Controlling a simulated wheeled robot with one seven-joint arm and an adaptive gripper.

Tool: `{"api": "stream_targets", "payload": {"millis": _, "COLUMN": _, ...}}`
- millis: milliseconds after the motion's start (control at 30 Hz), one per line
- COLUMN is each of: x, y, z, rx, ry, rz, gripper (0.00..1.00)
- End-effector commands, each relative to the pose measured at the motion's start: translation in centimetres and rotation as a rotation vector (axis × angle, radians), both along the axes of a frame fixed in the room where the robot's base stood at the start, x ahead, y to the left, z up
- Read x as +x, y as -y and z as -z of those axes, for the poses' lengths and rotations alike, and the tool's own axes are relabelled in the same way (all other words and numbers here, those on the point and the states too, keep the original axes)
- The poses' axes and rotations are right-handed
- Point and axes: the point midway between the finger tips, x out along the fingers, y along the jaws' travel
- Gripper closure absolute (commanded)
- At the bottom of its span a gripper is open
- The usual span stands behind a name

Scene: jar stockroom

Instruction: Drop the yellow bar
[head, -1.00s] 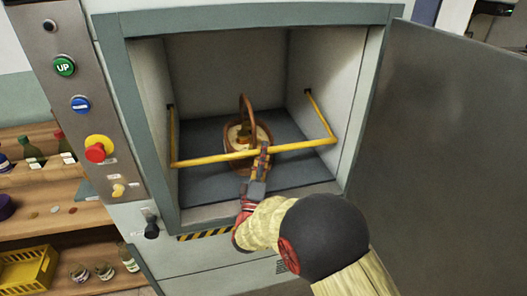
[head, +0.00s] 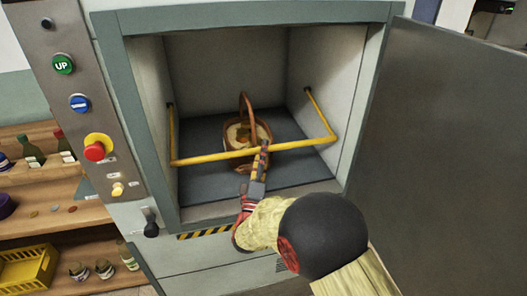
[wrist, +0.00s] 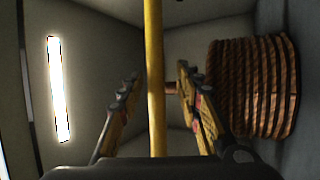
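The yellow bar (head: 225,156) runs across the front of an open lift compartment, its two arms fixed to the side walls, raised above the floor. My gripper (head: 263,150) is at the bar, right of its middle. In the wrist view the yellow bar (wrist: 155,80) passes between the two spread fingers of my gripper (wrist: 156,75), with a gap showing on each side. My gripper is open and holds nothing.
A wicker basket (head: 238,138) with a tall handle stands on the compartment floor (head: 205,185) behind the bar; it is close to my right finger in the wrist view (wrist: 255,85). The open door (head: 450,150) bounds the right side. A button panel (head: 75,125) and shelves with bottles are left.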

Motion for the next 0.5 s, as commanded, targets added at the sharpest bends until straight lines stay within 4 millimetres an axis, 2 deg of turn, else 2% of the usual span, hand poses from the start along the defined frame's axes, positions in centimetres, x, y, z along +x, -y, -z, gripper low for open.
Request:
{"api": "stream_targets", "payload": {"millis": 167, "x": -2.3, "y": -0.4, "z": 1.2, "rx": -0.004, "ry": -0.003, "rz": -0.003, "gripper": 0.65}}
{"api": "stream_targets", "payload": {"millis": 500, "x": -8.1, "y": -1.1, "z": 4.3, "rx": -0.003, "ry": -0.003, "rz": -0.002, "gripper": 0.65}}
